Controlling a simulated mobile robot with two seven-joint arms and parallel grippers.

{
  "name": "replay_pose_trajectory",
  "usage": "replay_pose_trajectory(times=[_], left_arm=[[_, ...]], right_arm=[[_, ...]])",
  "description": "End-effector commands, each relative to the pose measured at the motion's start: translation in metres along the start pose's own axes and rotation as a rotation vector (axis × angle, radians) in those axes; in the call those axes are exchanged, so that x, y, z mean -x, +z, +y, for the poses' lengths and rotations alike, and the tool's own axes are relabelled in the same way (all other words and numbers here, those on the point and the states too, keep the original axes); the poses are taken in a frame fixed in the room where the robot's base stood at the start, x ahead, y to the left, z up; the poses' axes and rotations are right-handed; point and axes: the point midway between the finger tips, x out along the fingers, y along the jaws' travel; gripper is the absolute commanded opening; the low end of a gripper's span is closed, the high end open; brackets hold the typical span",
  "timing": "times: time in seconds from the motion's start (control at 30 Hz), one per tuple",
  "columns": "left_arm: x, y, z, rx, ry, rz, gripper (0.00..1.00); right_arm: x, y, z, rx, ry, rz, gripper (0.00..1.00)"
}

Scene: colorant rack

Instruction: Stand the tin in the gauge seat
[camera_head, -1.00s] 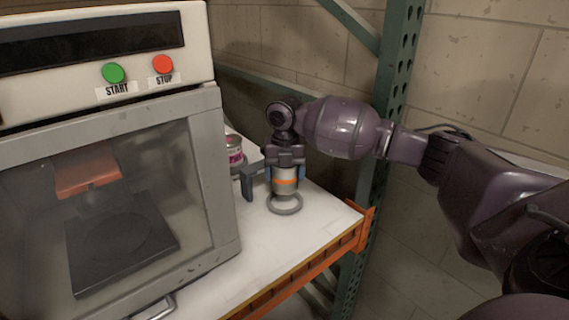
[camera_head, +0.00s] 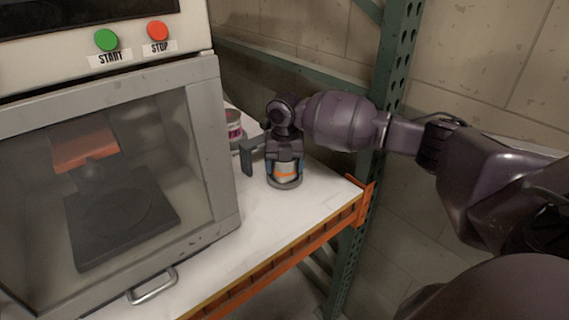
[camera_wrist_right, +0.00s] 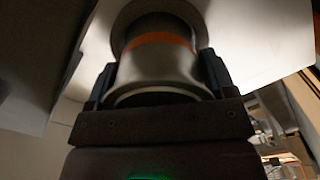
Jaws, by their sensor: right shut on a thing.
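The tin (camera_head: 285,172) is grey metal with an orange band. My right gripper (camera_head: 285,168) is shut on it from above, with blue-grey fingers on both sides. In the right wrist view the tin (camera_wrist_right: 158,68) is upright between the fingers (camera_wrist_right: 158,80). The gauge seat (camera_head: 286,184) is a grey ring on the white shelf. The tin's lower end is at the ring and appears inside it; whether it touches the bottom is hidden. My left gripper is not in view.
A machine with a glass door (camera_head: 110,190) and START and STOP buttons fills the left. A pink-labelled tin (camera_head: 233,128) stands behind, near a grey bracket (camera_head: 247,160). An orange shelf beam (camera_head: 300,245) marks the front edge; a green rack post (camera_head: 388,100) stands at right.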

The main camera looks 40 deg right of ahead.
Motion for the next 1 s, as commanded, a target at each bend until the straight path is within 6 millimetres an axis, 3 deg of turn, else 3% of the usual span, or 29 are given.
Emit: replay_pose_trajectory(times=[0.03,0.17,0.53,1.0], left_arm=[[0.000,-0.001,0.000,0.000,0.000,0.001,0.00],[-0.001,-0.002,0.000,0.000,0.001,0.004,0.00],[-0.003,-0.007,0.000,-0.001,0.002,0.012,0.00],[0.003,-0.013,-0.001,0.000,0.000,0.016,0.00]], right_arm=[[-0.001,0.000,0.000,0.000,0.000,0.000,0.80],[-0.001,0.000,0.000,0.000,0.000,0.001,1.00],[0.009,0.000,0.000,0.000,0.000,-0.001,1.00],[0.093,0.000,0.000,0.000,0.002,-0.002,1.00]])
